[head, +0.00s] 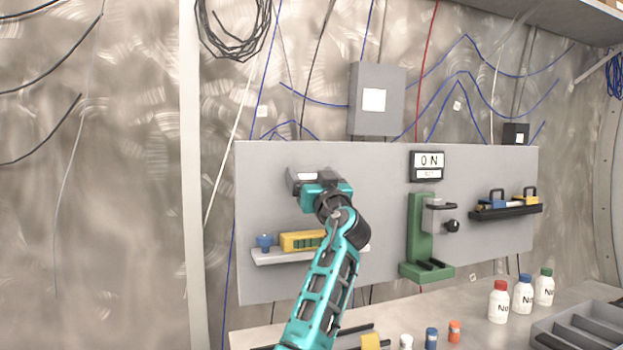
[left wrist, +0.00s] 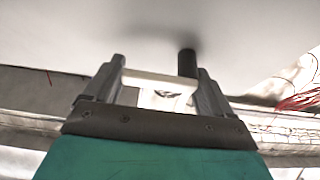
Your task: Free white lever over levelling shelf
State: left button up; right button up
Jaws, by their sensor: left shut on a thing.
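My left gripper (head: 312,178) is up against the grey wall panel (head: 380,165), above the levelling shelf (head: 272,258). In the left wrist view the fingers of my left gripper (left wrist: 160,82) are shut on a white bar, the white lever (left wrist: 158,77), which spans between them. A dark round peg (left wrist: 187,62) stands out of the panel beside the right finger. My right gripper is not in view.
A green stand (head: 420,238) with a grey clamp is to the right, below an ON sign (head: 428,160). A black rack (head: 507,211) holds padlocks. Bottles, including a red-capped one (head: 499,303), and a grey tray (head: 590,325) are on the bench.

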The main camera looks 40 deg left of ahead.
pick_arm(q)
jog(key=o, duration=0.9)
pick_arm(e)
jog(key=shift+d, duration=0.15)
pick_arm(q)
jog(key=b+v, duration=0.2)
jog(key=v, duration=1.1)
jog(key=shift+w, duration=0.1)
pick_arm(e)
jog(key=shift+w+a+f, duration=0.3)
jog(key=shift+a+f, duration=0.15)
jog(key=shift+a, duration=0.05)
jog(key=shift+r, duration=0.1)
